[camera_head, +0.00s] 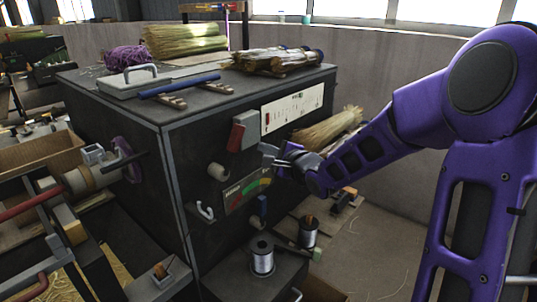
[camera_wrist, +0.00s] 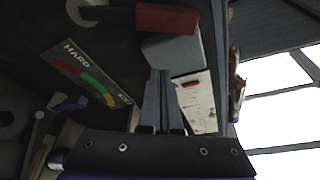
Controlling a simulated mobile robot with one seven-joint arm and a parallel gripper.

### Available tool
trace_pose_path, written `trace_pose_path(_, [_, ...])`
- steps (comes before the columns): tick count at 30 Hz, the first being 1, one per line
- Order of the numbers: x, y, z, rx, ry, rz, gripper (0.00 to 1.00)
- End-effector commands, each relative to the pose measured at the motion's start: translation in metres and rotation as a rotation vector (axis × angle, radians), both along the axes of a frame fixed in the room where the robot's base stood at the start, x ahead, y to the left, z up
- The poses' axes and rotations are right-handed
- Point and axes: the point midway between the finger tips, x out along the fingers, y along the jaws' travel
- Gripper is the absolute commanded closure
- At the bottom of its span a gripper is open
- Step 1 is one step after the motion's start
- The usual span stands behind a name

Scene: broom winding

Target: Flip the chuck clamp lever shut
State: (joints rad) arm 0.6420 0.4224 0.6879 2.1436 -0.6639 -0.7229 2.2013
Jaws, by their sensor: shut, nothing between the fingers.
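My gripper (camera_head: 270,154) is in front of the dark cabinet's right face, beside a grey switch box with a red lever (camera_head: 237,136). Its fingers are together with nothing between them. In the wrist view the shut fingers (camera_wrist: 168,84) point at the panel, near the grey box (camera_wrist: 172,54) and its red part (camera_wrist: 167,19). The winding chuck (camera_head: 82,181), a pale cylinder, sticks out at the left, with a purple wheel (camera_head: 126,159) behind it and a small grey clamp piece (camera_head: 93,154) on top. I cannot tell the clamp lever's position. The chuck is not in the wrist view.
A tension gauge (camera_head: 246,191) and a pale knob (camera_head: 217,171) are on the cabinet face. Wire spools (camera_head: 262,257) stand below. Straw bundles (camera_head: 275,60) lie on the cabinet top. A wooden bin (camera_head: 40,160) is at the left.

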Motion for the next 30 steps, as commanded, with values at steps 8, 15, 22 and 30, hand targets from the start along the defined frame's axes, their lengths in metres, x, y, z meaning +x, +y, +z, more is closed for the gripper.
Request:
trace_pose_path(8, [0.048,0.03,-0.008,-0.001,-0.002,0.003,1.0])
trace_pose_path(15, [0.026,0.046,0.007,-0.003,-0.001,0.0,1.0])
trace_pose_path(22, [0.022,0.05,0.01,-0.002,-0.001,-0.001,1.0])
trace_pose_path(30, [0.022,0.05,0.01,-0.001,0.0,-0.001,1.0])
